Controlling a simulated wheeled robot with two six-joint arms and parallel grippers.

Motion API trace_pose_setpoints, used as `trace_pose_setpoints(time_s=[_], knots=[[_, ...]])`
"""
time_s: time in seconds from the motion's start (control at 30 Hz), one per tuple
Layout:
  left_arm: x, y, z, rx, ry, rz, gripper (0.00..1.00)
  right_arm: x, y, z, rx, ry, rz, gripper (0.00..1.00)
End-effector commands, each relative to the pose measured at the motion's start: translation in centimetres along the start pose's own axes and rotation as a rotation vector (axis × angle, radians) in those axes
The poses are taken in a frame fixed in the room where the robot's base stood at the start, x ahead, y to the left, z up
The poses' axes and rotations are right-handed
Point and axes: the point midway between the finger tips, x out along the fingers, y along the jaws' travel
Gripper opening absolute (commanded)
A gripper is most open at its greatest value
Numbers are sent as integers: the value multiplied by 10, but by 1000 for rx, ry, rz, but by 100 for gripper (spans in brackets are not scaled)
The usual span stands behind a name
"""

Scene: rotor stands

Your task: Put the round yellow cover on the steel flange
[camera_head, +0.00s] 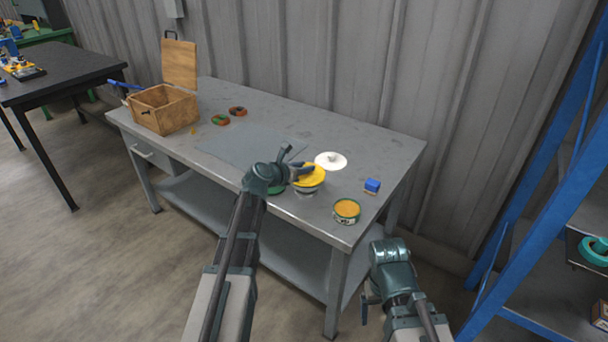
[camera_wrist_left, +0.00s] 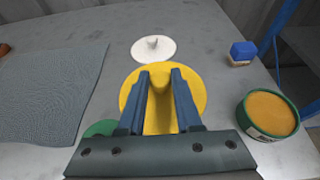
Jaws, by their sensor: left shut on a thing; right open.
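The round yellow cover (camera_head: 312,177) is near the front right of the grey table. My left gripper (camera_head: 303,170) is shut on its raised middle part; the yellow cover also shows between the fingers in the left wrist view (camera_wrist_left: 195,88). The steel flange (camera_head: 307,191) shows as a grey rim right under the cover in the head view, mostly hidden by it. I cannot tell whether the cover touches the flange. In the left wrist view the flange is hidden. My right gripper (camera_head: 369,304) is open and empty, off the table's front right.
Around the cover stand a white knobbed disc (camera_head: 331,160), a blue block (camera_head: 372,185), a green tin with orange contents (camera_head: 346,210) and a partly hidden green disc (camera_wrist_left: 101,128). A grey mat (camera_head: 243,147) lies left. An open wooden box (camera_head: 164,109) stands far left.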

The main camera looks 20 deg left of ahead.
Motion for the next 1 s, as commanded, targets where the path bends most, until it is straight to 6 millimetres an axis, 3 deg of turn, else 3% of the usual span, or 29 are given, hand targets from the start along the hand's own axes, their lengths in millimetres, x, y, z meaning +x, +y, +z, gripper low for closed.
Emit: trace_pose_setpoints(time_s=[0.03, 0.43, 0.47, 0.6, 1.0], knots=[[3, 0, -7, 0, 0, 0, 0, 8, -1, 0, 0, 0, 0, 87], [4, 0, -9, 0, 0, 0, 0, 10, -1, -1, 0, 0, 0, 87], [3, 0, -8, 0, 0, 0, 37, 8, -1, 0, 0, 0, 0, 87], [3, 0, -7, 0, 0, 0, 62, 8, -1, 0, 0, 0, 0, 87], [-2, 0, -2, 0, 0, 1, 63, 1, 0, 0, 0, 0, 0, 87]])
